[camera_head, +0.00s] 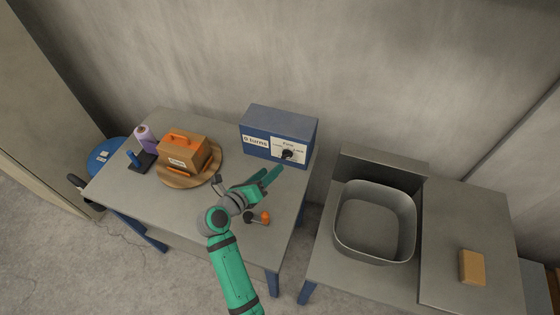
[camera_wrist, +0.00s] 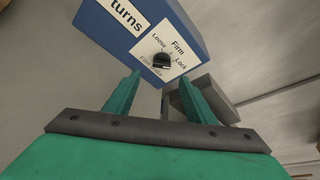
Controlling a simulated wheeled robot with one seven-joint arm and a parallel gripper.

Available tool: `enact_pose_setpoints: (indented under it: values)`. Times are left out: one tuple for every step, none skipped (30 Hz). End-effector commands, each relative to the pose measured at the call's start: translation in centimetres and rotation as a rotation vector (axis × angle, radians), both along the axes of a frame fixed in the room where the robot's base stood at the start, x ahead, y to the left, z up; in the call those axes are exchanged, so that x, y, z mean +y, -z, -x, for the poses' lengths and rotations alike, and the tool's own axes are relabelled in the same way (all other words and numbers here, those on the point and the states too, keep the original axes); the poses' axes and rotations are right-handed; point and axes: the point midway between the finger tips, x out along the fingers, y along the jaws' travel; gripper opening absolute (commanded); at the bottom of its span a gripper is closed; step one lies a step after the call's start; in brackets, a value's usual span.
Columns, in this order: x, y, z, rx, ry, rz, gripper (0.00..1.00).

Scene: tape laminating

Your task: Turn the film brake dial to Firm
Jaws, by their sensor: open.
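The film brake dial (camera_head: 287,154) is a black knob on a white plate on the front of a blue box (camera_head: 262,150). In the wrist view the dial (camera_wrist: 161,61) sits among the words Loose, Firm and Lock, with a further word partly hidden below it. I cannot tell exactly where it points. My gripper (camera_head: 272,175) is open and empty, just in front of and below the dial. In the wrist view its two green fingers (camera_wrist: 155,85) are spread, one on each side below the dial, apart from it.
An orange-handled box (camera_head: 184,151) on a round wooden board (camera_head: 216,157), a purple film roll (camera_head: 144,138) and a dark blue-handled tool (camera_head: 139,160) stand left on the table. A dark and orange item (camera_head: 258,217) lies near its front. A grey basin (camera_head: 375,220) stands right.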

Motion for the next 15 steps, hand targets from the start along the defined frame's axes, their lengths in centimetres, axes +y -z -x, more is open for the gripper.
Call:
enact_pose_setpoints:
  values:
    - [-0.8,0.2,-0.8,0.0,0.007,0.0,0.5]
    - [-1.1,0.4,-1.3,0.0,0.007,0.0,0.5]
    - [-1.6,0.6,-1.8,0.0,0.007,0.0,0.5]
    - [-1.9,0.8,-2.3,0.001,0.008,0.0,0.5]
    - [-2.1,1.0,-2.7,0.0,0.006,0.001,0.5]
    - [-2.4,1.1,-3.3,-0.001,0.006,0.001,0.5]
    - [-2.6,1.3,-3.7,0.0,0.004,0.002,0.5]
    - [-2.8,1.4,-4.0,0.0,0.004,0.002,0.5]
    - [-3.1,1.6,-4.5,0.0,0.004,0.002,0.5]
    - [-3.3,1.7,-4.8,0.0,0.002,0.002,0.5]
    - [-3.4,1.8,-5.1,0.0,0.002,0.002,0.5]
    - [-3.6,1.9,-5.5,-0.001,0.001,0.001,0.5]
    - [-3.7,2.0,-5.7,-0.001,0.0,0.002,0.5]
    - [-3.7,2.1,-5.9,-0.001,0.0,0.002,0.5]
    - [-3.9,2.2,-6.1,-0.001,-0.002,0.001,0.5]
